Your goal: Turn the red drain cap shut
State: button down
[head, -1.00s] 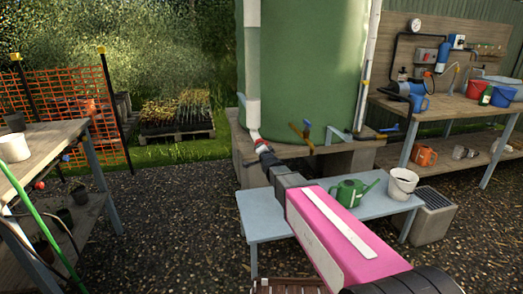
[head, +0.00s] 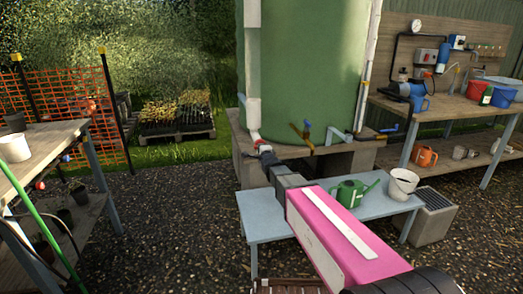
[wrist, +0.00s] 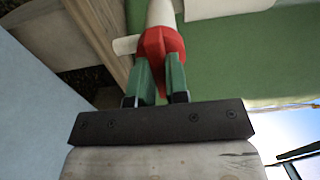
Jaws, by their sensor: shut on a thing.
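The red drain cap (wrist: 162,46) sits at the lower end of a white pipe (wrist: 160,12), in front of the green tank (wrist: 235,60). In the head view my gripper (head: 263,146) reaches the cap from the front. The fingertips and part of the cap hide each other there.
A light blue bench (head: 265,222) stands under my arm, with a green watering can (head: 350,193) and a white bucket (head: 402,185) on it. A brass tap (head: 301,134) is right of the cap. Wooden workbenches stand left (head: 45,147) and right (head: 455,108).

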dwell(0.3)
jog(key=c, duration=1.1)
grip_release()
jog(key=v, duration=1)
jog(key=shift+s+d, duration=0.1)
jog(key=shift+s, duration=0.3)
